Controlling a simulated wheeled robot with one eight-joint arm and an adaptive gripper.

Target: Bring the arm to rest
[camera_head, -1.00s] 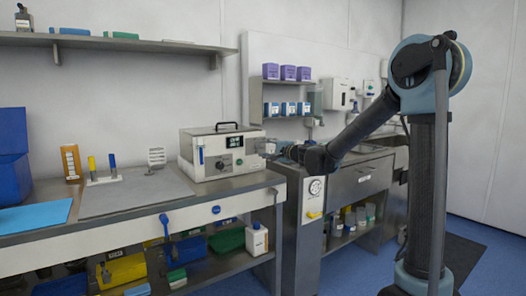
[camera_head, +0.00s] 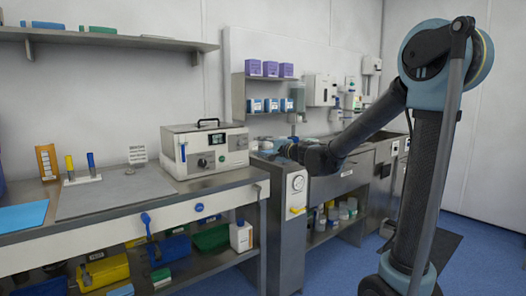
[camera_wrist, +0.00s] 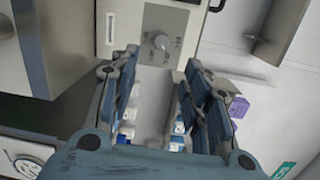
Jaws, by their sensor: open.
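My arm (camera_head: 372,128) is bent, its dark forearm reaching from the blue shoulder joint on the right down toward the middle of the head view.
The steel workbench (camera_head: 110,205) carries a white boxy device (camera_head: 205,150), an orange rack (camera_head: 47,162) and a blue sheet (camera_head: 22,216). A grey cabinet (camera_head: 285,225) stands right of the bench. A wall shelf (camera_head: 110,38) hangs above. Blue floor (camera_head: 330,270) is open at front right.

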